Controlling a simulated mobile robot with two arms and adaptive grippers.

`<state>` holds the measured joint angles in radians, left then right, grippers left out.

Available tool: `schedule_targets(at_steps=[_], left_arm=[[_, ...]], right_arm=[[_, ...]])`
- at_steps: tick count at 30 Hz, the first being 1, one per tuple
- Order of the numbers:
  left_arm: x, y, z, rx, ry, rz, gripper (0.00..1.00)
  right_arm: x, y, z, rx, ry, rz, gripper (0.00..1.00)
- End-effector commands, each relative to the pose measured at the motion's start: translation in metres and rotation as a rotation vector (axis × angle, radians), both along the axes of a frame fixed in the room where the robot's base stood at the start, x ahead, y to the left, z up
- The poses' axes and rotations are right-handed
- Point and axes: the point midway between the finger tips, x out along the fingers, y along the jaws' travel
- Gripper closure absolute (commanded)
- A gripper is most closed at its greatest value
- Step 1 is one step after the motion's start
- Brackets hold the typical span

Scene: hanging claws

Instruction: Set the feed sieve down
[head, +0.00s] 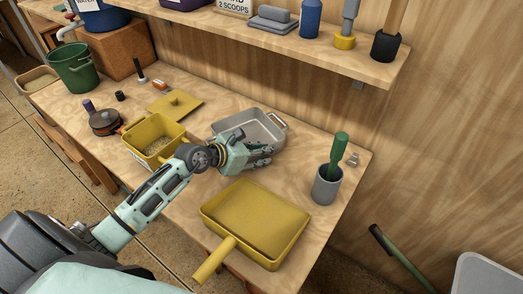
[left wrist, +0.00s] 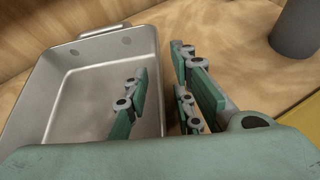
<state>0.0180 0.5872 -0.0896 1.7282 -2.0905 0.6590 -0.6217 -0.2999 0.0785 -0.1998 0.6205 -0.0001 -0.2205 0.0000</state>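A grey metal pan (head: 240,124) with a smooth, empty inside and an end handle appears to rest flat on the bench; it may be the feed sieve, though no mesh shows. It fills the left of the left wrist view (left wrist: 95,50). My left gripper (head: 262,157) is at its near right side. In the left wrist view its fingers (left wrist: 163,100) straddle the pan's wall, one inside and one outside, spread with visible gaps to the wall. A yellow shallow tray with a long handle (head: 255,217) lies in front. My right gripper is out of view.
A yellow bin of grain (head: 152,136) stands left of the pan, near a dark round tin (head: 104,122) and a flat yellow lid (head: 175,104). A grey cup holding a green-handled tool (head: 326,186) stands right. A shelf (head: 300,48) overhangs the back. Bare bench shows between pan and cup.

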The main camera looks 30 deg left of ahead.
Motion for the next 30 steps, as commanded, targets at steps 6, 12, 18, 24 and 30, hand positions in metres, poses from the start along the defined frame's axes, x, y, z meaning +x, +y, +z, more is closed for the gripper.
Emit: schedule_targets(at_steps=[6,12,18,24,30], left_arm=[[-0.004,0.002,0.014,0.003,0.003,0.000,0.77],[-0.041,0.021,0.032,0.006,0.003,-0.001,0.77],[-0.073,0.036,0.052,0.004,0.003,-0.002,0.77],[-0.090,0.046,0.063,0.001,0.002,0.000,0.77],[-0.095,0.049,0.068,0.000,0.001,-0.001,0.77]], right_arm=[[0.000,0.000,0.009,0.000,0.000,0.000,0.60],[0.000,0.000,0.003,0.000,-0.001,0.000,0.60],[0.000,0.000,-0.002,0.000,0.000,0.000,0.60],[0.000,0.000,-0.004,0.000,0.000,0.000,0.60],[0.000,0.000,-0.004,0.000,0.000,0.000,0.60]])
